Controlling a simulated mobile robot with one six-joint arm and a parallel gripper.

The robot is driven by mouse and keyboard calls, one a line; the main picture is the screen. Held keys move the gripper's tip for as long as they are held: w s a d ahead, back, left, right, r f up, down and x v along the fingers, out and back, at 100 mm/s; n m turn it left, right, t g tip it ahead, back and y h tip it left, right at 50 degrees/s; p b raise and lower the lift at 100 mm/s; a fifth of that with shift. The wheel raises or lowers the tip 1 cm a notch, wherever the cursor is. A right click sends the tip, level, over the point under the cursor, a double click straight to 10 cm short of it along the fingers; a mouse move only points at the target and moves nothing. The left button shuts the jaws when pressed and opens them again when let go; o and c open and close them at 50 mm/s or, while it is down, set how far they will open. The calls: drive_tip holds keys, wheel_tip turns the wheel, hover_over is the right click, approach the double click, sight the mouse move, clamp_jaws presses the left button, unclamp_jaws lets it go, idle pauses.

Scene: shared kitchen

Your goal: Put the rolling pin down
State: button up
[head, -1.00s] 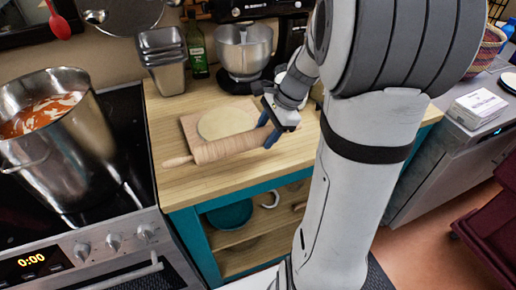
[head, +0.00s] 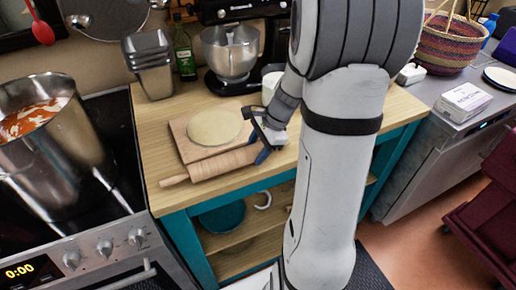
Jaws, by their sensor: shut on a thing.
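The wooden rolling pin (head: 222,163) is at the front edge of a wooden board (head: 185,146), over the wooden counter. Its left handle points toward the stove, and its right end is partly hidden by my gripper. My gripper (head: 264,147), with blue fingers, is shut on the rolling pin near its right end. I cannot tell whether the pin touches the board or counter or hangs just above. A flat round of dough (head: 214,127) lies on the board behind the pin.
A stove with a steel pot of red food (head: 48,140) stands at the left. Metal tins (head: 150,65), a green bottle (head: 184,55) and a stand mixer (head: 231,50) line the back. Bare counter (head: 165,122) shows left of the board.

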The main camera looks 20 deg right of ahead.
drive_tip(key=shift+s+f, duration=0.15)
drive_tip(key=shift+f, duration=0.4)
drive_tip(key=c, duration=0.3)
drive_tip(key=o, duration=1.4)
drive_tip(key=shift+f, duration=0.15)
